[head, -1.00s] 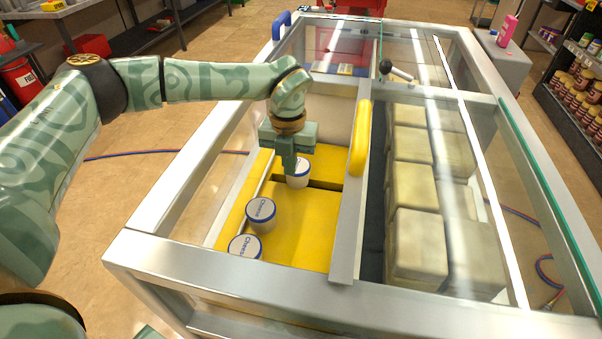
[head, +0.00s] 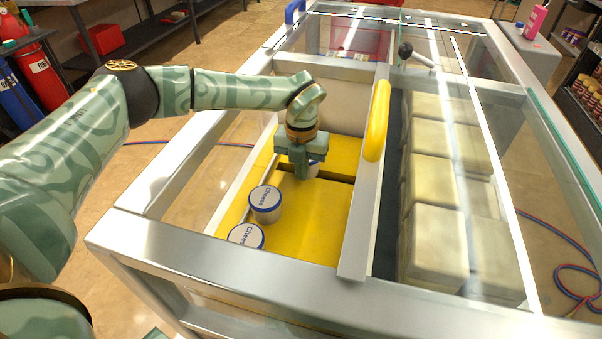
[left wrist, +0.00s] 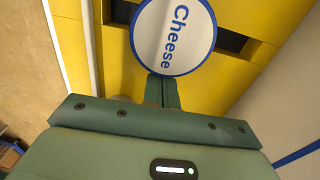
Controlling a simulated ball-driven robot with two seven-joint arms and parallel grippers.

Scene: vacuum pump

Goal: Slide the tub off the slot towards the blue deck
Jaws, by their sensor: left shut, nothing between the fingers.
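A white tub with a blue-rimmed "Cheese" lid (left wrist: 176,36) stands over the dark slot (left wrist: 232,42) in the yellow deck, which shows on both sides of it in the left wrist view. In the head view the tub (head: 314,169) is mostly hidden behind my left gripper (head: 302,174), and the slot (head: 338,177) runs out to its right. My left gripper is shut and empty. In the left wrist view its fingers (left wrist: 162,92) are at the tub's near edge; whether they touch cannot be told. I cannot make out a blue deck clearly.
Two more Cheese tubs (head: 265,203) (head: 246,237) stand on the yellow deck (head: 318,222) at the near left. A metal frame with a yellow handle (head: 377,120) borders the deck on the right. Pale blocks (head: 434,240) lie under glass beyond it. The deck's near right part is clear.

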